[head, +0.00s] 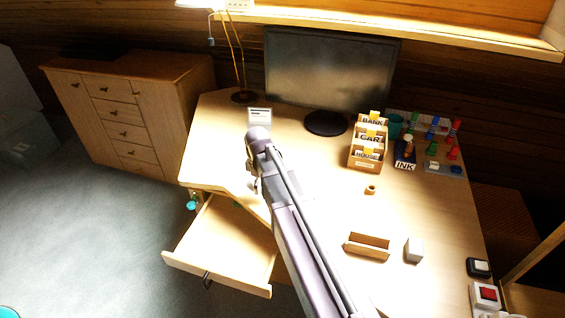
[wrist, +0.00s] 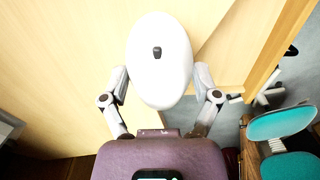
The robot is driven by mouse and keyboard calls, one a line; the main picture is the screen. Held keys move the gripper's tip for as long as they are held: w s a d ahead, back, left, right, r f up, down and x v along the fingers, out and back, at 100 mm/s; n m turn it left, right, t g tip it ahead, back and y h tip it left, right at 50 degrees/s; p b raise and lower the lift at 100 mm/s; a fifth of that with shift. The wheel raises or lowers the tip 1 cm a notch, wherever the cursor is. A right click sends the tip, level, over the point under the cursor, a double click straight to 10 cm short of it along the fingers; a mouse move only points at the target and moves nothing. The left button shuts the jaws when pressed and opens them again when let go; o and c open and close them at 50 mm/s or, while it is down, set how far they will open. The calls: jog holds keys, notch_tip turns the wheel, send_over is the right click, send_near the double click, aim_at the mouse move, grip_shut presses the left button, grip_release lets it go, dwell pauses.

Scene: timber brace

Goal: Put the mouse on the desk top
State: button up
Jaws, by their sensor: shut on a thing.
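The white oval mouse (wrist: 160,65), with a dark scroll wheel, is between the two fingers of my gripper (wrist: 161,84) in the wrist view. The fingers are shut on its sides. The pale wood desk top (wrist: 55,75) shows behind and left of the mouse; I cannot tell the gap between them. In the head view my gripper (head: 253,180) is mostly hidden by my arm, near the left front edge of the desk top (head: 425,215). The mouse is hidden there.
An open, empty-looking drawer (head: 225,245) juts out below the desk's left front. A monitor (head: 330,75), letter sorter (head: 368,145), small wooden tray (head: 367,247) and white block (head: 414,249) stand on the desk. A teal chair (wrist: 285,122) is at the right in the wrist view.

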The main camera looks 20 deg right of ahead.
jog(key=shift+w+a, duration=0.1)
jog(key=shift+w, duration=0.05)
jog(key=shift+w, duration=0.55)
jog(key=w, duration=0.5)
jog(key=w+f+b, duration=0.1)
jog(key=w, duration=0.4)
jog(key=w+d, duration=0.1)
jog(key=w, duration=0.4)
jog(key=shift+f, duration=0.2)
jog(key=shift+s+f+b, duration=0.1)
jog(key=shift+f+b, duration=0.05)
jog(key=shift+b, duration=0.25)
jog(key=shift+f+b, duration=1.6)
jog(key=shift+f, duration=0.05)
jog(key=shift+f, duration=0.1)
jog(key=o, duration=1)
jog(key=shift+r, duration=0.2)
